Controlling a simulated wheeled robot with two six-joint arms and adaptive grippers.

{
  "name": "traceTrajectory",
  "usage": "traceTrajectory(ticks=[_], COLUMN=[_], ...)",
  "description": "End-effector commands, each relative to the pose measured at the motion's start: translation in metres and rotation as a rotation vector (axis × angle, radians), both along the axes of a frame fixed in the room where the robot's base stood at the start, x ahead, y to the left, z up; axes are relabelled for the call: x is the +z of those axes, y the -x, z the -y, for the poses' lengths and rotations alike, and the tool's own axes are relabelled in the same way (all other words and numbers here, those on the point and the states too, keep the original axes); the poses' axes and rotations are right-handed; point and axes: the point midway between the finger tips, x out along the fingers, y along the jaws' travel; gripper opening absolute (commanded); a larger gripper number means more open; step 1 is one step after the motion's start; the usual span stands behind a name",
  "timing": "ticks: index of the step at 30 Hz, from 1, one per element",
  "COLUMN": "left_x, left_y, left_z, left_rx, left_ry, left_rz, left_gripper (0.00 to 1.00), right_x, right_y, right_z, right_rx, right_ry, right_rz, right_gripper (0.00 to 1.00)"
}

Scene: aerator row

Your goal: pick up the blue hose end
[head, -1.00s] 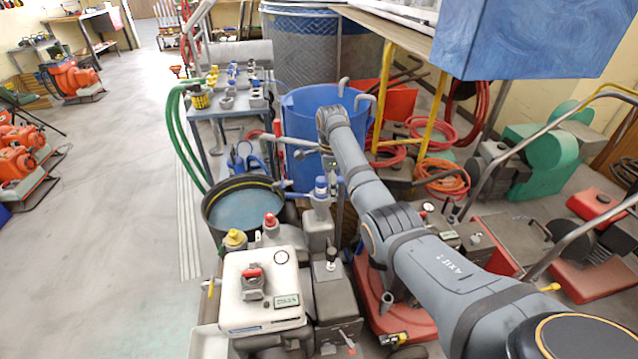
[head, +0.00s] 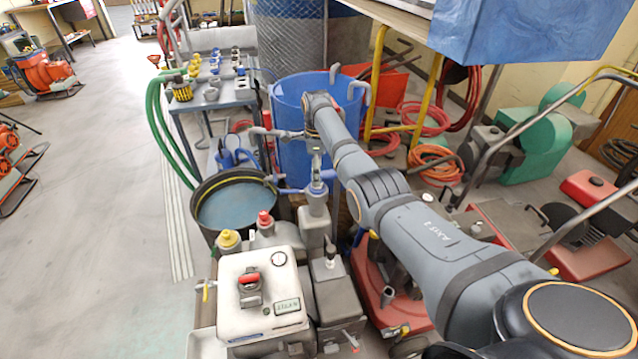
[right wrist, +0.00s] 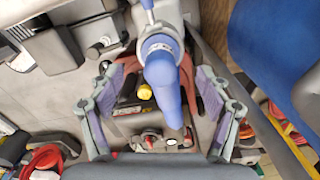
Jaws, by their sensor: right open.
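The blue hose end (right wrist: 163,85) is a thick blue tube that sits between the fingers of my right gripper (right wrist: 160,95) in the right wrist view. The fingers are spread on either side of it, with gaps visible, so it is not gripped. In the head view the blue hose end (head: 316,188) shows as a small blue piece on top of a grey fitting behind the white machine. My right arm reaches over to it from the right, and its gripper is hard to make out there. My left gripper is not in view.
A white-topped machine (head: 262,292) stands in front, with a dark round tub (head: 230,204) behind it on the left. A large blue barrel (head: 296,125) stands close behind the hose end. A grey table (head: 212,98) holds small fittings.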

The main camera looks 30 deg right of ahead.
Motion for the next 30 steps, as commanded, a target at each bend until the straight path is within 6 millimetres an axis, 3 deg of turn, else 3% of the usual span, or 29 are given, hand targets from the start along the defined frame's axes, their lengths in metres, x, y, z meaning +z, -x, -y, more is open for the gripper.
traceTrajectory(ticks=[7,16,30], left_x=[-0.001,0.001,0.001], left_y=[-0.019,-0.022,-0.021], left_z=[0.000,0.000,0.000], left_rx=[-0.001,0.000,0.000], left_ry=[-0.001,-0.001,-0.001], left_rz=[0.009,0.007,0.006], left_gripper=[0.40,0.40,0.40], right_x=[-0.043,-0.048,-0.048], right_y=[0.002,0.001,0.001], right_z=[0.004,0.004,0.004], right_rx=[0.000,0.000,0.000], right_ry=[-0.001,0.000,0.000], right_rz=[-0.003,-0.001,-0.001], right_gripper=[0.77,0.77,0.14])
